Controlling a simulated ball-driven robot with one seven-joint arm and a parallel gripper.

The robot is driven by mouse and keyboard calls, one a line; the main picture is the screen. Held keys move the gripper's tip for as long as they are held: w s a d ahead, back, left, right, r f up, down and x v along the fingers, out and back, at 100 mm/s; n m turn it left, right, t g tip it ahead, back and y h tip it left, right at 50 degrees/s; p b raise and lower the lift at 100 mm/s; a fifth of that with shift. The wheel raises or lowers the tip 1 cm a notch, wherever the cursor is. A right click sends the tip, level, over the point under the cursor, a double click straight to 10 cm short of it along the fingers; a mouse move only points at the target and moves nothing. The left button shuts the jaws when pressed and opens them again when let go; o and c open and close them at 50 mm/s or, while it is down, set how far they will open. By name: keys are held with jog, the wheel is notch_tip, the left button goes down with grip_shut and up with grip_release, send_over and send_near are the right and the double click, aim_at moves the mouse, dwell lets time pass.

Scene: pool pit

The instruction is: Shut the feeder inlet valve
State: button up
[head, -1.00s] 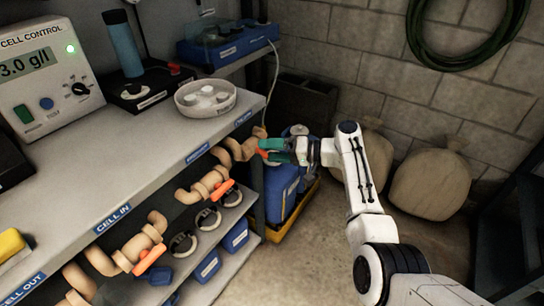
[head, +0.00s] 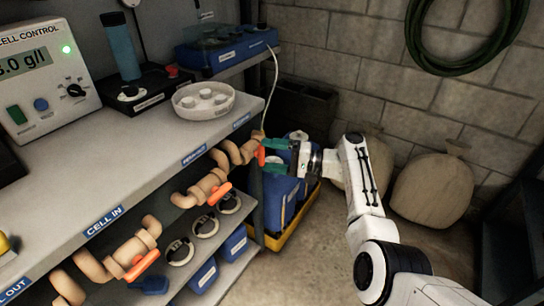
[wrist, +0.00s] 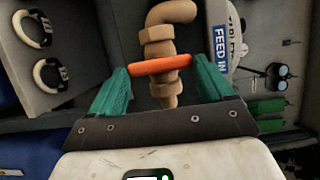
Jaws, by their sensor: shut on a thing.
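The feeder inlet valve is a tan pipe fitting (head: 235,153) under the far end of the shelf edge. Its orange handle (head: 261,157) is between the green fingers of my gripper (head: 265,157). In the wrist view, a "FEED IN" label (wrist: 219,42) is beside the pipe (wrist: 161,48). There the orange handle (wrist: 160,66) lies crosswise to the pipe and spans the space between the two green fingertips. My gripper is shut on the handle. The handle's ends are partly hidden by the fingers.
Two more valves with orange handles (head: 219,194) (head: 142,265) line the shelf edge nearer to me. Blue containers (head: 281,195) in a yellow tray (head: 298,222) stand below my gripper. Sacks (head: 431,188) rest by the wall. Floor at right is partly clear.

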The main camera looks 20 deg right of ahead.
jog(key=shift+d+f, duration=0.1)
jog(key=o, duration=0.9)
jog(key=shift+o, duration=0.2)
jog(key=v, duration=1)
jog(key=shift+s+d+p, duration=0.2)
jog(key=shift+d+p, duration=0.15)
jog(key=shift+p, duration=0.1)
